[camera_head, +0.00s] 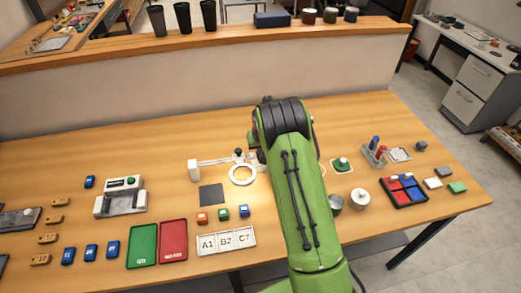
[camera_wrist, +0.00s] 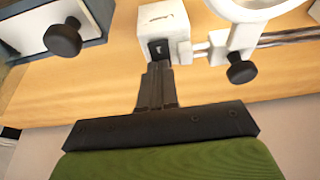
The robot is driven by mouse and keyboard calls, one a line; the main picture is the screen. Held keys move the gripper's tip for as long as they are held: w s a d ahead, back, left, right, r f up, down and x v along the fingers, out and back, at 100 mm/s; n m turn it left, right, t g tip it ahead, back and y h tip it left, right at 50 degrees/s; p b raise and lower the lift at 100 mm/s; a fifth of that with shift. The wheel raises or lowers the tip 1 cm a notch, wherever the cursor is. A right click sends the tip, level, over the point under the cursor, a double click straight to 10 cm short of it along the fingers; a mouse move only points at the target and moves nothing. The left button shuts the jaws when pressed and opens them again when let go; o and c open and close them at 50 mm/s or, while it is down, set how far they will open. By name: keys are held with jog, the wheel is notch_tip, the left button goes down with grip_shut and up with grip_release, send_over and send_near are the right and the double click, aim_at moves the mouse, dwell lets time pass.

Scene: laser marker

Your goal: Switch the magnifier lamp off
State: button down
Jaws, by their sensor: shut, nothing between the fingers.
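The magnifier lamp has a white ring (camera_head: 242,174) and a pale arm lying across the table, left of my green arm in the head view. Its ring also shows at the top of the wrist view (camera_wrist: 233,45), beside a black knob. A white block (camera_wrist: 178,22) adjoins it, with a small black switch (camera_wrist: 158,48) on its near face. My gripper (camera_wrist: 158,68) is shut and empty, its fingertips right at the switch. I cannot tell whether they touch it. The table near the ring looks brightly lit.
A grey-and-white box with a black knob (camera_wrist: 62,40) stands left of the block in the wrist view. Small coloured blocks (camera_head: 223,213), a green tray (camera_head: 142,245) and a red tray (camera_head: 173,241) lie left of my arm.

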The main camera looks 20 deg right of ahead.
jog(key=shift+f, duration=0.35)
jog(key=shift+s+f, duration=0.15)
jog(key=shift+s+a+f+b, duration=0.1)
jog(key=shift+s+f+b, duration=0.1)
jog(key=shift+s+b, duration=0.1)
jog(key=shift+s+a, duration=0.1)
jog(key=shift+s, duration=0.25)
notch_tip(320, 180, up, 6)
jog(key=shift+s+r+p, duration=0.1)
jog(key=shift+p, duration=0.95)
jog(key=v, duration=0.9)
